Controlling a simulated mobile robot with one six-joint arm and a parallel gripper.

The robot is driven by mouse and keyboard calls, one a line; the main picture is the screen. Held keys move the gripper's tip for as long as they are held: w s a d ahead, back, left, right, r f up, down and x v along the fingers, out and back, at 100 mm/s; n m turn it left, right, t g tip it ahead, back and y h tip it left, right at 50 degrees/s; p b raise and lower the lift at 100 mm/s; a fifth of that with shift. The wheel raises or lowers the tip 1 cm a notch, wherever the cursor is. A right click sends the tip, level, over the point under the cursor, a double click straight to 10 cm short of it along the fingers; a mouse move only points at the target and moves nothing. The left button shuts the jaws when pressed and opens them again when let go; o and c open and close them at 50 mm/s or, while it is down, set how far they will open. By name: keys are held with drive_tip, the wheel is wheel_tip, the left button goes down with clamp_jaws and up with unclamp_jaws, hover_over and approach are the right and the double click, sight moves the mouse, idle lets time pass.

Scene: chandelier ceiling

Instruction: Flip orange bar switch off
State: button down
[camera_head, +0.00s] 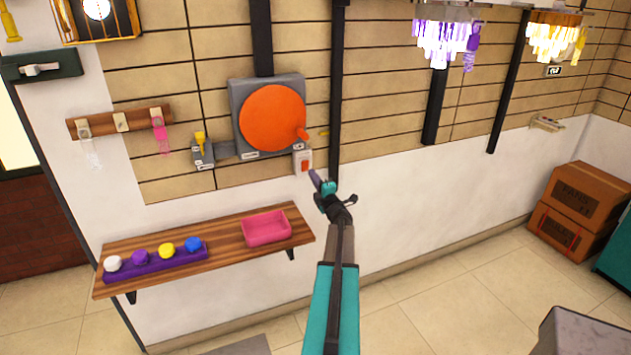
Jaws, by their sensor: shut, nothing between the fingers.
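A small white switch plate with an orange bar switch (304,164) is on the wall, just below and right of the large orange disc. My gripper (315,177) is shut and empty. In the picture its tip is just below and right of the switch, close to it. I cannot tell whether it touches the switch. The switch's tilt is too small to read.
The orange disc (272,118) with a knob sits on a grey panel (238,92). A yellow lever (201,142) is to its left. Below is a wooden shelf (222,236) with a pink tray (266,238) and a purple rack (145,269). Chandeliers (445,45) hang at the upper right. Cardboard boxes (585,195) stand at the right.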

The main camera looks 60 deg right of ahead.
drive_tip(key=shift+p+x, duration=1.1)
drive_tip(key=shift+x, duration=1.35)
drive_tip(key=shift+w+d+b, duration=0.1)
drive_tip(key=shift+b, duration=0.35)
drive_tip(key=shift+r, duration=0.1)
drive_tip(key=shift+v, duration=1)
drive_tip(key=b, duration=0.4)
approach(306, 164)
drive_tip(key=s+a+r, duration=0.3)
drive_tip(key=s+a, duration=0.1)
drive_tip(key=s, duration=0.2)
drive_tip(key=shift+r, duration=0.25)
